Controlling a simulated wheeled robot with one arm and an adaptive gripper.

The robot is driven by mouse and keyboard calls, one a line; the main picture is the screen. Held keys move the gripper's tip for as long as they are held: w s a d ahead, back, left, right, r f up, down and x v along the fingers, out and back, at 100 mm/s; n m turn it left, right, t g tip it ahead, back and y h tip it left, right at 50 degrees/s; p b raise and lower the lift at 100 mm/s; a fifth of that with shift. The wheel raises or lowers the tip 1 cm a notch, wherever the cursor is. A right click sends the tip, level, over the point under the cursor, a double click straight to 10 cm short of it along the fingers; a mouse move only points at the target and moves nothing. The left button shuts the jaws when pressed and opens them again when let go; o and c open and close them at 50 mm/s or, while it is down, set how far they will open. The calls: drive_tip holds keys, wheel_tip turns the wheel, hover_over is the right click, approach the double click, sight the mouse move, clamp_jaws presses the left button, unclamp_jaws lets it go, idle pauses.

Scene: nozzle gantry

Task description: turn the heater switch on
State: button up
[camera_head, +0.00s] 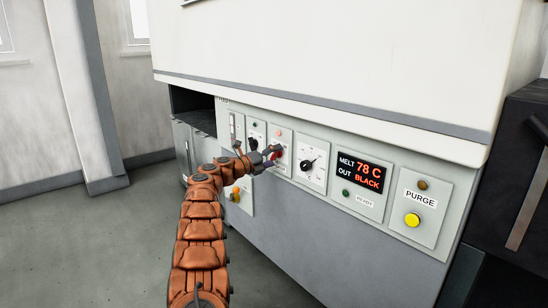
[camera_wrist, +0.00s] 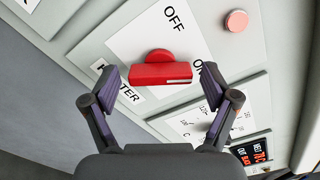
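The heater switch, a red bar handle on a round red hub (camera_wrist: 160,72), is centred in the wrist view. Its white-striped end points right in the picture, toward the partly hidden ON label (camera_wrist: 198,66). The OFF label (camera_wrist: 173,16) is above it. The HEATER label (camera_wrist: 129,95) is partly covered by a finger. My gripper (camera_wrist: 160,80) is open, with one finger at each side of the handle and visible gaps between. In the head view my gripper (camera_head: 268,156) is at the heater panel (camera_head: 284,136) and hides most of the switch.
A pale pink lamp (camera_wrist: 236,20) is above the switch. A dial (camera_head: 308,166) is to the right, then a display (camera_head: 360,172) reading MELT 78 C, OUT BLACK. A PURGE panel (camera_head: 420,197) with a yellow button is farther right. Open floor (camera_head: 90,240) lies to the left.

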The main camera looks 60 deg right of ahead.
drive_tip(key=shift+w+a, duration=0.1)
drive_tip(key=shift+v, duration=0.95)
drive_tip(key=v, duration=1)
